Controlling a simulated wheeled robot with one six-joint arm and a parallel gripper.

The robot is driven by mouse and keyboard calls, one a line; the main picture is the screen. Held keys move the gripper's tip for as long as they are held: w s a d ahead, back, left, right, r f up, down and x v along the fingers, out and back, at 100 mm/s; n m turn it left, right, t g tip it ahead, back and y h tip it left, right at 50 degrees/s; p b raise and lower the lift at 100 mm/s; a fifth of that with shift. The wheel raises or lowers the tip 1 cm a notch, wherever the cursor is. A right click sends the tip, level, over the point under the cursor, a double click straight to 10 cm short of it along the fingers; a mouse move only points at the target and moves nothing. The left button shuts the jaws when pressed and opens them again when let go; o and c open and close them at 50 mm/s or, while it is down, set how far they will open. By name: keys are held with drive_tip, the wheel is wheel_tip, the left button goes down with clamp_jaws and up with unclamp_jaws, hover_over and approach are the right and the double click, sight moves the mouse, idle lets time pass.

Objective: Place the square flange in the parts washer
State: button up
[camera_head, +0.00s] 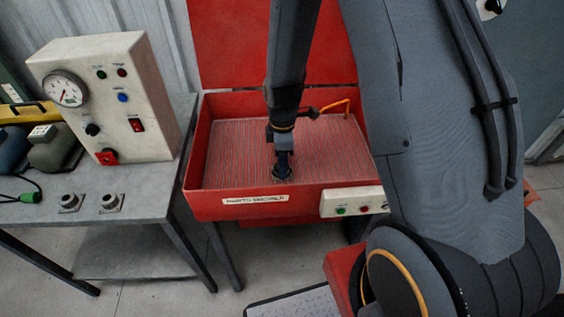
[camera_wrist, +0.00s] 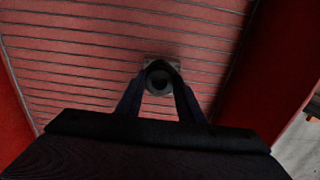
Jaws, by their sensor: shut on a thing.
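The parts washer (camera_head: 240,205) is a red open basin with a raised red lid and a ribbed, slatted floor. My gripper (camera_head: 283,172) is inside the basin's outline, low over the floor near the front wall. It is shut on the square flange, a small grey square plate with a round collar, seen between the fingertips in the wrist view (camera_wrist: 159,62). In the head view the flange is mostly hidden by the fingers. The slatted floor (camera_wrist: 80,65) lies below it; I cannot tell whether the flange touches it.
A grey table (camera_head: 140,205) on the left bears a white control box (camera_head: 120,95) with a gauge and two more flanges (camera_head: 70,202) (camera_head: 110,202). An orange spout (camera_head: 335,106) stands at the basin's back. A white button panel (camera_head: 352,201) is on the basin's front. Most of the floor is bare.

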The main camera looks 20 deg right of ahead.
drive_tip(key=shift+f, duration=0.1)
drive_tip(key=o, duration=1.3)
wheel_tip(320, 180, up, 12)
drive_tip(key=b, duration=0.3)
drive_tip(key=shift+s+d+r+m+t, duration=0.15)
drive_tip(key=shift+s+d+r+m, duration=0.35)
drive_tip(key=shift+s+m, duration=1.9)
drive_tip(key=shift+s+d+r+m+t, duration=0.2)
drive_tip(key=shift+s+d+r+m, duration=0.35)
drive_tip(key=shift+s+m, duration=1.85)
drive_tip(key=shift+s+d+r+m+t, duration=0.15)
drive_tip(key=shift+s+d+r+m, duration=0.35)
drive_tip(key=shift+s+m, duration=1.9)
drive_tip(key=shift+w+a+r+m, duration=0.15)
drive_tip(key=shift+w+m, duration=0.55)
drive_tip(key=shift+w, duration=0.05)
